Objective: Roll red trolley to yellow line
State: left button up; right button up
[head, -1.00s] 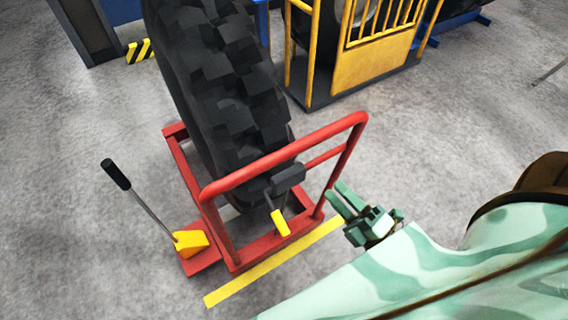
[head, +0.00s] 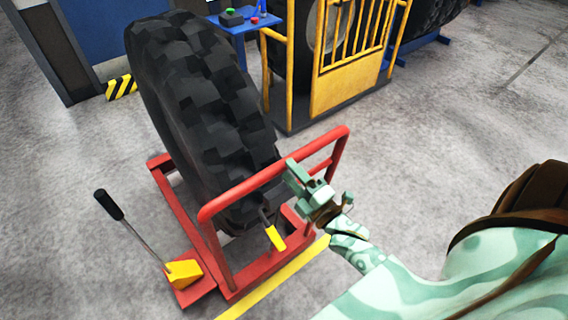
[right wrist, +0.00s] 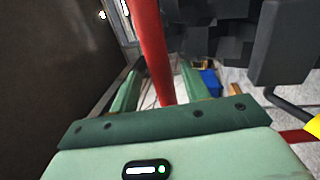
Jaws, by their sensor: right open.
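The red trolley (head: 262,266) stands on the floor with a big black tyre (head: 200,110) upright on it. Its tubular red handle (head: 240,187) faces me and also shows in the right wrist view (right wrist: 150,45). The yellow line (head: 277,285) runs on the floor just in front of the trolley's near edge; I cannot tell whether they overlap. My right gripper (head: 297,172) is open at the handle's top bar. In the right wrist view the red bar passes between the two parted green fingers. My left gripper is out of view.
A lever with a black grip (head: 109,205) rises from a yellow block (head: 184,272) at the trolley's left. A yellow cage (head: 345,82) stands behind, with a blue table (head: 240,24) beside it. Grey floor at the right is clear.

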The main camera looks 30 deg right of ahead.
aim_at(284, 165)
jog(key=shift+x, duration=1.85)
jog(key=shift+c, duration=0.3)
